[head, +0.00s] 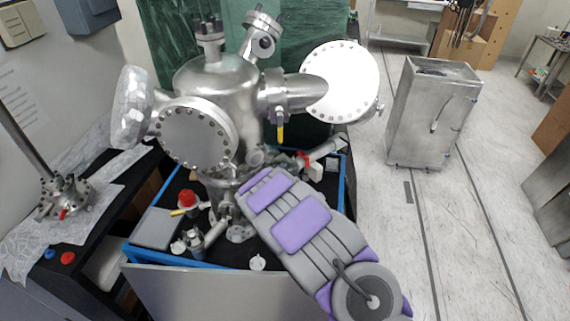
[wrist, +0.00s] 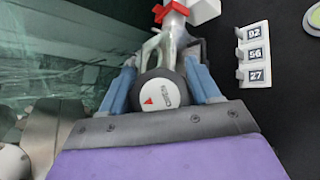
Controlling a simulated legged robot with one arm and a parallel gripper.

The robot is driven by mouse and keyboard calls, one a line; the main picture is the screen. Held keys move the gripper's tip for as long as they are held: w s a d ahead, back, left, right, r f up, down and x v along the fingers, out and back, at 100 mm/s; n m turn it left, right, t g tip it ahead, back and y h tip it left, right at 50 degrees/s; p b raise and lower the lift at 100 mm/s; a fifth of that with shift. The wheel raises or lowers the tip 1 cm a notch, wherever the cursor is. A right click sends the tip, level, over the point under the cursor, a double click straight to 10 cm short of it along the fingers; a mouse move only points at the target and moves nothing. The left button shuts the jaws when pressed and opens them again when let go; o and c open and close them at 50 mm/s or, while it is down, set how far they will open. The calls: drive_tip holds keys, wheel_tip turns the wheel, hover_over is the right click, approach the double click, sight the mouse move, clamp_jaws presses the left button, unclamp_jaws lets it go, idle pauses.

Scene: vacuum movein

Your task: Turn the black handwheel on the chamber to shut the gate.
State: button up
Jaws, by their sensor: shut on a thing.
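The black handwheel (wrist: 152,76) shows in the wrist view, with a white face cap bearing a red triangle and small lettering. My gripper (wrist: 162,72) has one blue-grey finger on each side of the wheel and is shut on it. In the head view my purple and grey arm reaches up to the lower part of the steel chamber (head: 215,82). The handwheel cannot be made out there behind the arm. The gate itself is not visible, so its position cannot be told.
In the wrist view a red fitting (wrist: 170,12) sits beyond the wheel, and a white numbered block (wrist: 254,52) is at right. In the head view a blue-edged frame (head: 165,255) surrounds the chamber's base. A metal cabinet (head: 430,115) stands right, with clear floor beside it.

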drive_tip(key=m+p, duration=0.1)
drive_tip(key=p, duration=0.3)
drive_tip(key=shift+r+g, duration=0.15)
drive_tip(key=shift+g, duration=0.25)
drive_tip(key=shift+d+f+m+g+h+p, duration=0.15)
drive_tip(key=shift+f+m+g+h+p, duration=0.3)
drive_tip(key=shift+p, duration=1.1)
drive_tip(key=shift+r, duration=0.15)
drive_tip(key=o, duration=1)
drive_tip(key=shift+c, duration=0.2)
